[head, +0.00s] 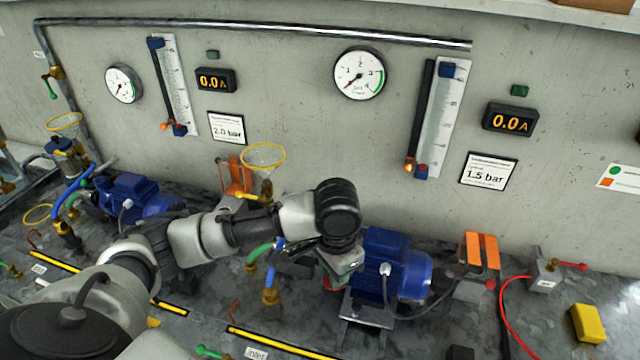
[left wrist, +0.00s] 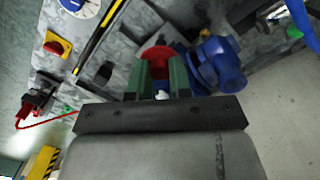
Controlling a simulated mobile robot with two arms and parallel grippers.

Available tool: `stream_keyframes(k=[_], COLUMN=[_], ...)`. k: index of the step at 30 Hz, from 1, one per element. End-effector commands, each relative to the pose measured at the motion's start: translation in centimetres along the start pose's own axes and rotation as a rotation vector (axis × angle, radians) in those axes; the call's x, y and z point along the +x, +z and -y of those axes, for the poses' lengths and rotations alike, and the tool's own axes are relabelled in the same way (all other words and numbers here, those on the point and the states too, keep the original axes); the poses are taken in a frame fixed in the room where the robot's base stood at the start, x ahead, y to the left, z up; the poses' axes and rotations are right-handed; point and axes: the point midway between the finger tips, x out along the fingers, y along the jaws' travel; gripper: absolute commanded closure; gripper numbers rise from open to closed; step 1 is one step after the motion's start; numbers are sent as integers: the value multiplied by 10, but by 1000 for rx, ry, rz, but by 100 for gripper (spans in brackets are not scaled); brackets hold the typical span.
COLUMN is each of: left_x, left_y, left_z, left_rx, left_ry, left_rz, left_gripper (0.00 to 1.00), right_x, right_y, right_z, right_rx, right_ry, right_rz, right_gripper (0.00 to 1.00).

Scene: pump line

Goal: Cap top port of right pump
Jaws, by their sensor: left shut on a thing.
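The right pump (head: 385,262) is blue and stands on the bench right of centre in the head view. My left arm reaches in from the left, and its wrist covers the pump's left end and its top port. My left gripper (left wrist: 160,75) shows two green fingers in the left wrist view, shut on a round red part, probably the cap (left wrist: 158,54). A blue pump body (left wrist: 222,62) lies just right of the fingers there. A bit of red shows under my wrist in the head view. I cannot tell whether the cap touches the port. My right gripper is not in view.
The left pump (head: 135,196) stands at the far left. A yellow-rimmed funnel (head: 263,157) stands behind my arm. An orange switch box (head: 480,252) and a red cable (head: 503,310) lie right of the pump.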

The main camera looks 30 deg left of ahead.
Motion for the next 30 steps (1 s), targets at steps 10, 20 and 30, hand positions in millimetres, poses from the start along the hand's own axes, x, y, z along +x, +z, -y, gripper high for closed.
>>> stream_keyframes(k=[10,20,30], left_x=[-28,-44,-47], left_y=[-43,-71,-80], left_z=[43,86,109], left_rx=[566,1097,1384], left_ry=[7,-4,-14], left_rz=[-4,-1,8], left_gripper=[100,100,100], right_x=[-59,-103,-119], right_y=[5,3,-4], right_z=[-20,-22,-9], right_rx=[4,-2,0], right_ry=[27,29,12], right_rz=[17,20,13], right_gripper=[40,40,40])
